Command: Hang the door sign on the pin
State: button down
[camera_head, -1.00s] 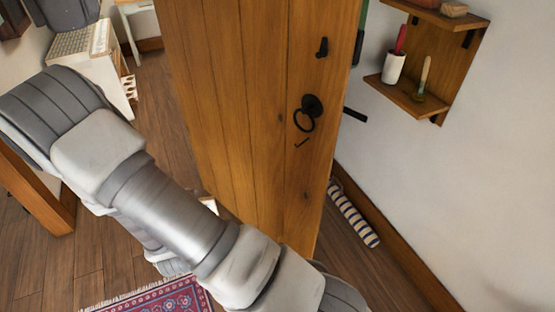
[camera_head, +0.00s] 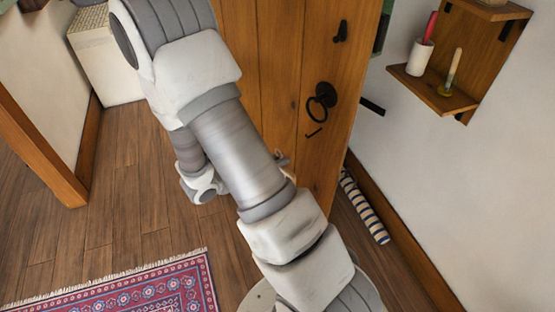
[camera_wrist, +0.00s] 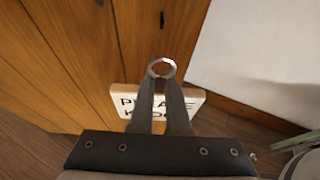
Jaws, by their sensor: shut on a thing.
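The door sign (camera_wrist: 190,100) is a pale board with black lettering, partly hidden behind my fingers in the wrist view. A light metal ring (camera_wrist: 162,61) stands at its top. My gripper (camera_wrist: 161,78) is shut on this ring, and the sign hangs below it in front of the wooden door. A small dark bent pin (camera_head: 314,132) sticks out of the door below the ring handle in the head view. A dark mark on the door high in the wrist view may be this pin; I cannot tell. In the head view my arm hides the sign.
The wooden door (camera_head: 285,50) carries a black ring handle (camera_head: 321,101) and a black hook-like fitting (camera_head: 341,32). A wall shelf (camera_head: 440,94) with a white cup stands right of it. A striped roll (camera_head: 364,208) lies by the wall. A patterned rug (camera_head: 150,292) covers the floor at front left.

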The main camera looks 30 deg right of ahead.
jog(key=shift+w, duration=0.1)
dwell(0.3)
jog(key=w+d+b, duration=0.1)
jog(key=d, duration=0.6)
jog(key=shift+b, duration=0.4)
dwell(0.8)
jog(key=shift+w+d+f+b, duration=0.15)
jog(key=shift+d+b, duration=0.4)
jog(key=shift+d, duration=0.85)
dwell(2.6)
jog(key=shift+w+d+f+b, duration=0.1)
jog(key=shift+d+f+b, duration=0.5)
jog(key=shift+b, duration=0.2)
dwell(0.9)
